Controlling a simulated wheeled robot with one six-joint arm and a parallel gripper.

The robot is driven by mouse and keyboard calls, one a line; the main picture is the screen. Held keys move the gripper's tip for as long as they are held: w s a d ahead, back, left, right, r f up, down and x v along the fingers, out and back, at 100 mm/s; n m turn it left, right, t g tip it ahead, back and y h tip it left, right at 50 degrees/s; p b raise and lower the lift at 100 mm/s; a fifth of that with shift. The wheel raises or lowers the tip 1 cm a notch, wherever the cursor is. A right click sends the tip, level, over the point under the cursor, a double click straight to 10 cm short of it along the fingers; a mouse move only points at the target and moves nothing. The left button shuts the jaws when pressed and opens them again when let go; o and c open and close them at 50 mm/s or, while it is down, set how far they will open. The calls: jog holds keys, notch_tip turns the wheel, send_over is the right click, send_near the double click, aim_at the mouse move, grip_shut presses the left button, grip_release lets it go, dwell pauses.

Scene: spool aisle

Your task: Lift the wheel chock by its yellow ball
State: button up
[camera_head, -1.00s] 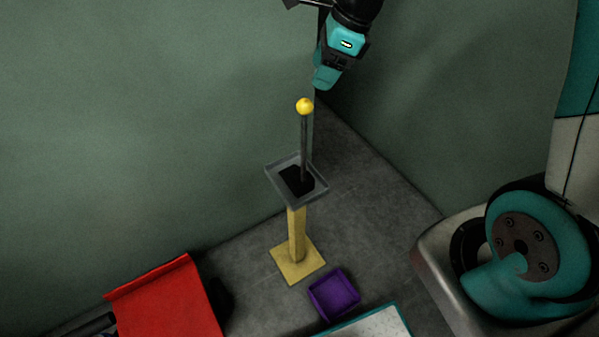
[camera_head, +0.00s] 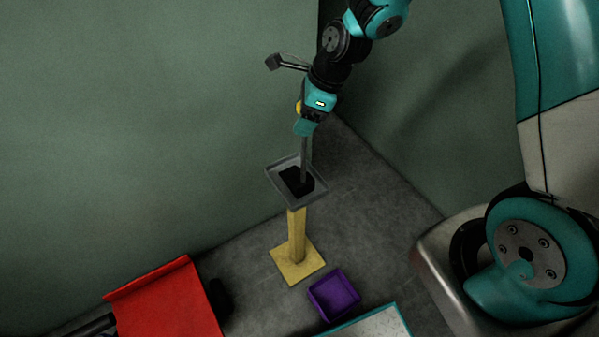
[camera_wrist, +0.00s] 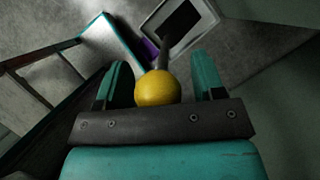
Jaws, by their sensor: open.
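The wheel chock is a black block (camera_head: 292,181) in a grey tray on a yellow post, with a dark upright rod (camera_head: 304,160) and a yellow ball (camera_head: 298,107) on top. In the head view my gripper (camera_head: 305,128) is at the ball and covers most of it. In the wrist view the yellow ball (camera_wrist: 158,88) sits between the two open teal fingers of my gripper (camera_wrist: 160,82), with a gap at each side. The rod runs away from the ball toward the black block (camera_wrist: 180,21) in the tray. I cannot tell whether the ball touches the palm.
The grey tray (camera_head: 316,195) stands on a yellow post (camera_head: 297,236) near the wall. A purple bin (camera_head: 334,294) and a teal-edged white surface (camera_head: 375,325) are in front. A red panel (camera_head: 165,303) is at the lower left. Grey floor lies around the post.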

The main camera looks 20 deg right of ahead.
jog(key=shift+c, duration=0.4)
grip_shut()
jog(key=shift+r, duration=0.1)
